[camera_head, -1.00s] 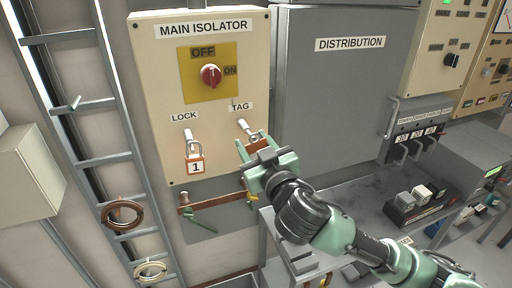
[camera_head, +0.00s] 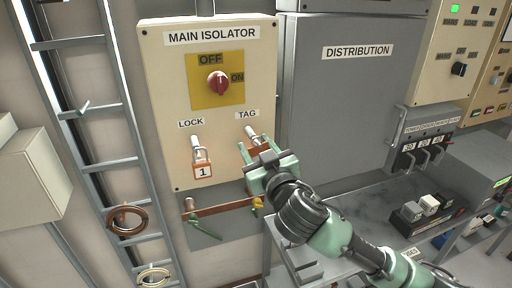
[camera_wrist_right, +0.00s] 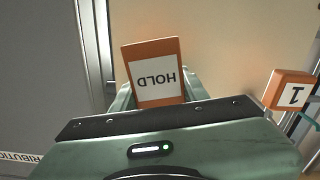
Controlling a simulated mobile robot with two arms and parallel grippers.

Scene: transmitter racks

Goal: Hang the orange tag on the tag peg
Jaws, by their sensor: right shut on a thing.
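The orange tag with a white "HOLD" label (camera_wrist_right: 155,92) is between the fingers of my right gripper (camera_head: 257,146), which is shut on it. In the right wrist view the label reads upside down. In the head view the gripper hides most of the tag. The pale tag peg (camera_head: 250,131) sticks out of the cream panel below the "TAG" sign, just above the fingertips. The tag's upper part is close to the peg; I cannot tell whether they touch. My left gripper is not in view.
An orange padlock marked 1 (camera_head: 202,171) hangs at the "LOCK" position, left of the tag peg; it also shows in the right wrist view (camera_wrist_right: 291,91). The red isolator knob (camera_head: 218,82) is above. A grey distribution cabinet (camera_head: 345,110) stands to the right.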

